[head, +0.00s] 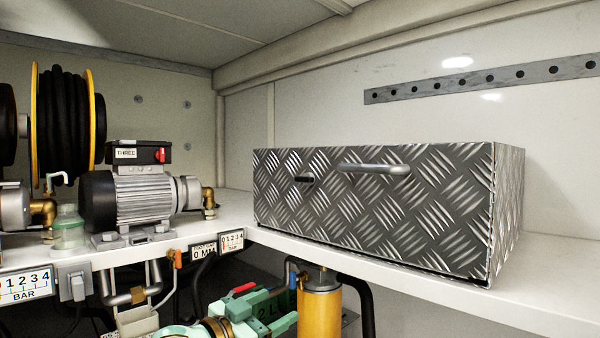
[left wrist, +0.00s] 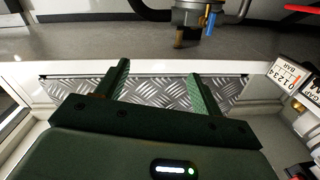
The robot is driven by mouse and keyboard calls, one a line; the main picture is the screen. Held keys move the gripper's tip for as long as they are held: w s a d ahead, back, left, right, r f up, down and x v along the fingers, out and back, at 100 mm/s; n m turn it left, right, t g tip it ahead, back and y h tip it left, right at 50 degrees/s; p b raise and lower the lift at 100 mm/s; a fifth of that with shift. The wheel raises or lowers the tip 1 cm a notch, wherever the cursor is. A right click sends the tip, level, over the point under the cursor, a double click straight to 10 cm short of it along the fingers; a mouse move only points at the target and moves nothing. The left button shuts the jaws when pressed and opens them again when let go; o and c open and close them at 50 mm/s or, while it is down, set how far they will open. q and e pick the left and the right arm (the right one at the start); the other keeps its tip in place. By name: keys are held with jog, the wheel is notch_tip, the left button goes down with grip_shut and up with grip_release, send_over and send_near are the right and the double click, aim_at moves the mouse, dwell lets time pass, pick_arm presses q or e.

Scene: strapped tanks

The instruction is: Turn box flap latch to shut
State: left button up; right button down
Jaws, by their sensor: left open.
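The box (head: 360,215) is a silver tread-plate case on the white shelf in the head view, with its front face upright. A pale bar handle (head: 375,168) sits near the top of that face. Left of it is a small dark oval fitting (head: 304,180), perhaps the latch; its setting is too small to tell. My left gripper (head: 268,303), green, is low in front of the shelf, apart from the box. In the left wrist view its two fingers (left wrist: 158,72) are spread and empty, with tread plate (left wrist: 172,92) seen between them. My right gripper is not in view.
A grey motor (head: 145,195) and a hose reel (head: 65,120) stand at the left. An amber cylinder (head: 320,308) is close by my left gripper, below the shelf edge (head: 545,312). A drilled rail (head: 480,78) is on the wall. The space above the box is clear.

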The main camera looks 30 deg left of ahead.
aim_at(301, 180)
pick_arm(q)
jog(key=s+a+r+n+t+h, duration=0.1)
jog(key=a+r+t, duration=0.15)
jog(key=r, duration=0.65)
jog(key=a+r+n+t+h, duration=0.1)
jog(key=a+r+t, duration=0.15)
jog(key=r, duration=0.65)
jog(key=shift+g, duration=0.6)
jog(key=p+x, duration=0.6)
jog(key=x, duration=0.9)
jog(key=shift+f, duration=0.15)
jog(key=shift+w+d, duration=0.2)
jog(key=shift+w, duration=0.3)
jog(key=shift+c, duration=0.4)
jog(key=c, duration=0.9)
